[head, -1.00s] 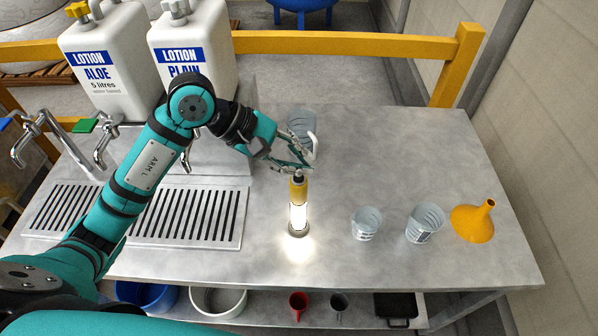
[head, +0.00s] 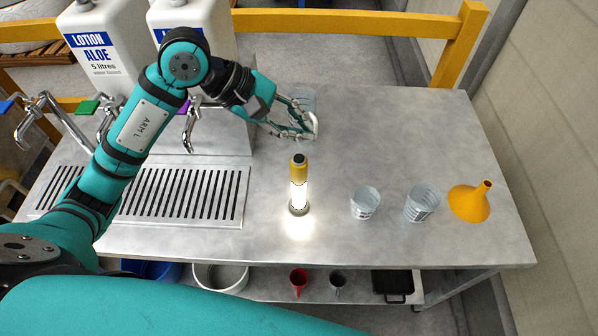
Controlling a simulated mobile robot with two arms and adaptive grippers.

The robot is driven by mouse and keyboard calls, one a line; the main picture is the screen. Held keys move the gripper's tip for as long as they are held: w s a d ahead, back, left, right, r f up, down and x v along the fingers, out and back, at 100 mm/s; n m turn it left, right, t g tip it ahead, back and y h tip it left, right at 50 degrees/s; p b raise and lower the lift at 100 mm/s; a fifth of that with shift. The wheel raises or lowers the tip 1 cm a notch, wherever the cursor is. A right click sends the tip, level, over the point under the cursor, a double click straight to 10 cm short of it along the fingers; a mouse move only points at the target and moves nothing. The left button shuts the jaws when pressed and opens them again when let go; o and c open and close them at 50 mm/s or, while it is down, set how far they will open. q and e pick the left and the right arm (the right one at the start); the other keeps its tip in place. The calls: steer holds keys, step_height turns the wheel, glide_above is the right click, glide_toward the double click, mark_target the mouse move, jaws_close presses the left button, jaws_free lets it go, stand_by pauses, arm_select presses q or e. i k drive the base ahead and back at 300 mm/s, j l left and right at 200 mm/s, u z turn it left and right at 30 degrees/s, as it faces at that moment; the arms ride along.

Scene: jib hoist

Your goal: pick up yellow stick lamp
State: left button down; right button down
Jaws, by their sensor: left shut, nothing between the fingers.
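The yellow stick lamp (head: 299,185) stands upright on the metal table, with a yellow top and a lit white tube that throws a bright patch on the surface around its base. My left gripper (head: 312,130) is beyond the lamp and a little to its right in the head view, apart from it. Its fingers are shut with nothing held. My right gripper is not in view.
A clear cup (head: 303,98) stands behind my left gripper, partly hidden. Two more cups (head: 365,203) (head: 422,202) and an orange funnel (head: 470,202) stand right of the lamp. A drip grille (head: 185,197), taps and lotion containers (head: 105,50) are at left. The table's right rear is clear.

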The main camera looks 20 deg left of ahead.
mark_target(299, 187)
steer(key=k+l+u, duration=0.2)
steer(key=l, duration=0.25)
steer(key=k+l+u, duration=0.2)
steer(key=l, duration=0.2)
steer(key=k+l+u, duration=0.2)
steer(key=l, duration=0.2)
